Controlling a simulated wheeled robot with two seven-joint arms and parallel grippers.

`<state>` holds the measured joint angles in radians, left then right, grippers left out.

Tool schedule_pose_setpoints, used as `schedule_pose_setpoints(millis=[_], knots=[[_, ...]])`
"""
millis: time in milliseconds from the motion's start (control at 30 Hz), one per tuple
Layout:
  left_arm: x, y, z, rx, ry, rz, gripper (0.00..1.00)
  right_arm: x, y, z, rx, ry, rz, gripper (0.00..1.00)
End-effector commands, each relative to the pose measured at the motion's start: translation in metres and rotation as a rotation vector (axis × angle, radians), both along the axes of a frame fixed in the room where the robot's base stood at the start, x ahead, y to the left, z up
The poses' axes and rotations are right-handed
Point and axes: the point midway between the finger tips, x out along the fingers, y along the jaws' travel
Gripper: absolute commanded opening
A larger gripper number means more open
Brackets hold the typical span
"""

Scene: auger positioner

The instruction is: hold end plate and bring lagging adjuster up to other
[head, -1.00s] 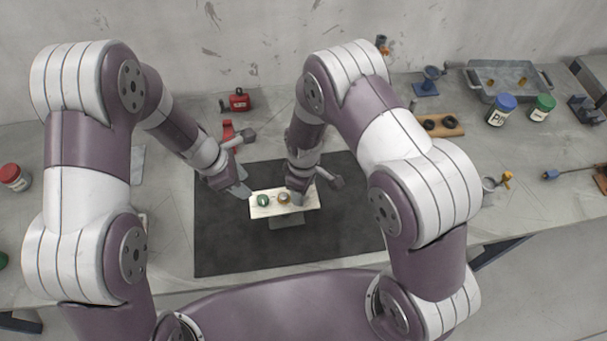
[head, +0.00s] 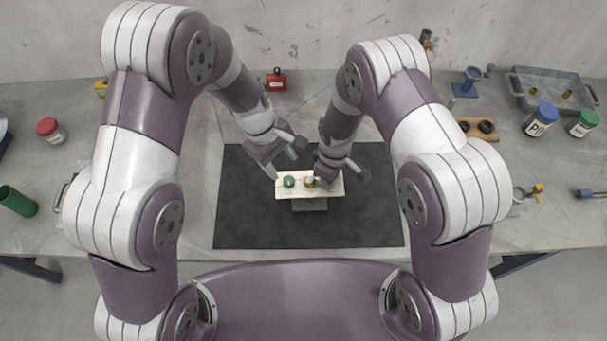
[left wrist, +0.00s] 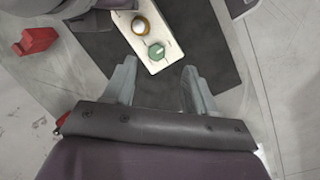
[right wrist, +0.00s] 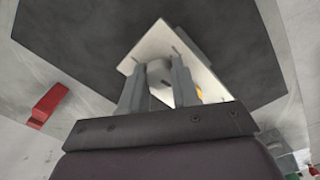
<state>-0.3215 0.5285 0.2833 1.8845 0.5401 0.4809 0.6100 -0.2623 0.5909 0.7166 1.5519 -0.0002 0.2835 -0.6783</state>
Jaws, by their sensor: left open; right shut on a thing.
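The cream end plate (head: 283,194) stands on a grey base in the middle of the dark mat. It carries a green adjuster (head: 289,181) on the left and an amber adjuster (head: 309,182) on the right. My left gripper (head: 287,160) is open, just behind the green adjuster. In the left wrist view the green hexagonal adjuster (left wrist: 156,52) lies just beyond the parted fingertips, not between them. My right gripper (head: 328,178) is shut at the plate's right end. In the right wrist view its fingers enclose a pale part of the plate (right wrist: 150,45), and one finger partly hides the amber adjuster.
The dark mat (head: 250,220) is bare around the plate. A red box (head: 276,80) stands behind it.

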Motion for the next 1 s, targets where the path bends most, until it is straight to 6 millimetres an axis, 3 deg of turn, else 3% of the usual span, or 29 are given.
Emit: schedule_pose_setpoints(millis=[100,200,300,433,733,1000], knots=[[0.001,-0.011,0.009,0.079,-0.097,-0.526,0.56,0.001,0.0,0.001,0.0,-0.003,0.0,0.0],[0.006,-0.015,0.015,0.141,-0.148,-0.851,0.56,0.001,0.0,0.001,0.001,-0.003,0.0,0.0],[0.01,-0.016,0.015,0.176,-0.169,-1.017,0.56,0.001,0.0,0.001,0.001,-0.003,0.0,0.0],[0.01,-0.015,-0.005,0.186,-0.169,-1.057,0.56,0.001,0.0,0.001,0.001,-0.003,0.0,0.0],[0.01,-0.015,-0.077,0.184,-0.169,-1.05,0.56,0.001,0.0,0.001,0.001,-0.003,0.0,0.0],[0.011,-0.015,-0.102,0.184,-0.173,-1.048,0.56,0.001,0.0,0.001,0.001,-0.003,0.0,0.0]])
